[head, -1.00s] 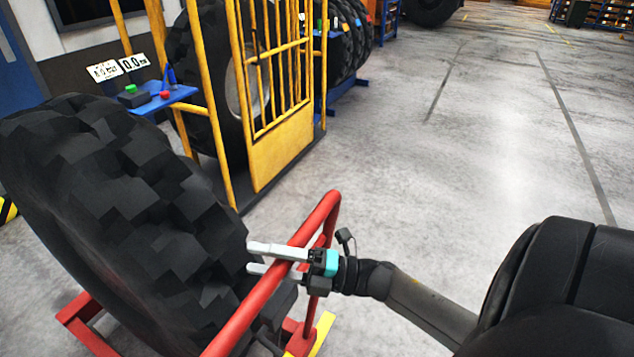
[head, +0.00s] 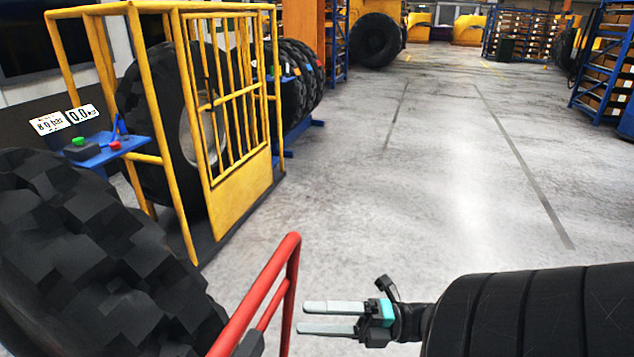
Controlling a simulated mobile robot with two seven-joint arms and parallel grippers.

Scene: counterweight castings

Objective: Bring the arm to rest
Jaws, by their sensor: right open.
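My right gripper (head: 300,317) shows low in the middle of the head view, its two pale fingers pointing left. It is open, with a clear gap between the fingers and nothing held. Its fingertips lie just right of the red tubular rail (head: 262,303) in the picture and appear clear of it. My left gripper is not in view.
A big knobbly tyre (head: 95,250) stands at lower left. A yellow cage (head: 243,192) encloses another tyre (head: 158,125), with a blue control shelf (head: 105,152) beside it. Grey floor (head: 440,190) is free ahead. Shelving (head: 605,75) stands far right.

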